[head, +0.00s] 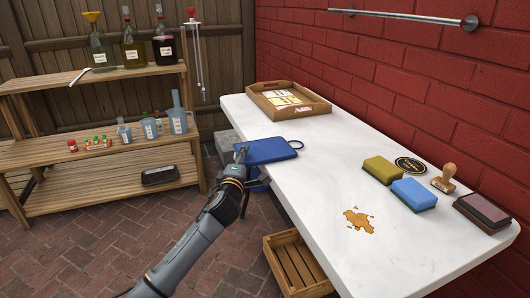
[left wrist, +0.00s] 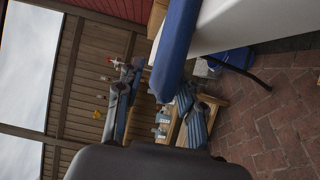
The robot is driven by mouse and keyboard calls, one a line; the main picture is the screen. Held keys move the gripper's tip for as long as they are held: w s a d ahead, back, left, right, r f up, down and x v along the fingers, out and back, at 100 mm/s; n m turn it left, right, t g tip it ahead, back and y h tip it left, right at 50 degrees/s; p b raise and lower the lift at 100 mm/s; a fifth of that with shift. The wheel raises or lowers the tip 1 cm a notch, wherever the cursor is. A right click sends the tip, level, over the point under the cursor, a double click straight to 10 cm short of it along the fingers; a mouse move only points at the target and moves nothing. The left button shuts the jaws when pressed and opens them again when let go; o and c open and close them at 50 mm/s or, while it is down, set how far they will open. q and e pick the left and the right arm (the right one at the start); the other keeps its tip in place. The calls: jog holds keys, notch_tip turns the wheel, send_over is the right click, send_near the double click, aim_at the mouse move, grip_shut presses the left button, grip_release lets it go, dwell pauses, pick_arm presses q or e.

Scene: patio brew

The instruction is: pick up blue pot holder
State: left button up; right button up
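The blue pot holder (head: 268,151) lies flat at the far left edge of the white counter, its left part reaching past the edge. In the left wrist view its blue edge (left wrist: 176,42) shows large, and its near end lies in the gap between my fingers. My left gripper (head: 240,153) is at the pot holder's left edge in the head view. Its two fingers stand apart in the left wrist view (left wrist: 160,97), so it is open; whether a finger touches the pot holder is unclear. My right gripper is in neither view.
On the counter (head: 330,165) are a wooden tray (head: 290,100) behind the pot holder, an olive sponge (head: 381,169), a blue sponge (head: 413,194), a stamp (head: 444,178) and a brown spill (head: 357,220). A wooden crate (head: 297,264) stands below. A shelf (head: 110,160) with bottles stands left.

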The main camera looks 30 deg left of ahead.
pick_arm(q)
jog(key=x, duration=0.3)
jog(key=shift+w+a+f, duration=0.1)
jog(key=shift+w, duration=0.15)
grip_shut()
